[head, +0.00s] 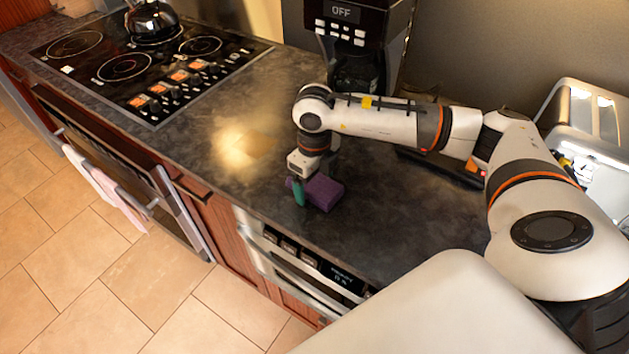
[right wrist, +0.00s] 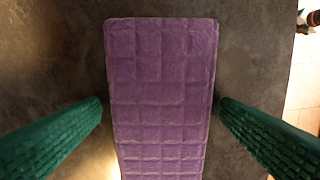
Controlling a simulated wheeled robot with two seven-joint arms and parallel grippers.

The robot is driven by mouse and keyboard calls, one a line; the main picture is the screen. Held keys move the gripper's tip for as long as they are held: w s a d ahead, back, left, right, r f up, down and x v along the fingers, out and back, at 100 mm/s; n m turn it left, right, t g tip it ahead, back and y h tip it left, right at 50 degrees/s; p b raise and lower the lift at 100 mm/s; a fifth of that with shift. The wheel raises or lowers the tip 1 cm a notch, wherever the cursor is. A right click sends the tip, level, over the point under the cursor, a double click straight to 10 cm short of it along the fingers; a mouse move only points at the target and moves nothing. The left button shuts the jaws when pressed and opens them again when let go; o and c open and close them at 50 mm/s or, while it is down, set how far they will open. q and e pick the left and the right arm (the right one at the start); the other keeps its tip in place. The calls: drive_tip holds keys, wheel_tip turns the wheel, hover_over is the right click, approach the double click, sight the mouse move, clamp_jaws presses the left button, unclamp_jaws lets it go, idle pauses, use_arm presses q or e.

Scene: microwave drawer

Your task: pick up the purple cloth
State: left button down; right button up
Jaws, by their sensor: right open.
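The purple cloth (head: 325,192) lies on the dark countertop near its front edge, in the middle of the head view. In the right wrist view the cloth (right wrist: 161,85) is a long quilted rectangle filling the centre. My right gripper (head: 298,192) points down at the cloth's left side, and its green finger partly covers the cloth in the head view. In the right wrist view the right gripper (right wrist: 160,115) is open, with one green finger on either side of the cloth and a narrow gap to each edge. My left gripper is not in view.
A black stovetop (head: 150,68) with a kettle (head: 152,22) is at the back left. A coffee machine (head: 357,40) stands behind my right arm, and a toaster (head: 590,120) is at the right. The counter left of the cloth is clear. A built-in appliance (head: 300,265) sits below the front edge.

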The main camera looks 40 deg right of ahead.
sight(314, 181)
drive_tip(key=c, duration=1.1)
drive_tip(key=shift+o, duration=0.2)
wheel_tip(314, 181, up, 10)
drive_tip(key=b, duration=0.2)
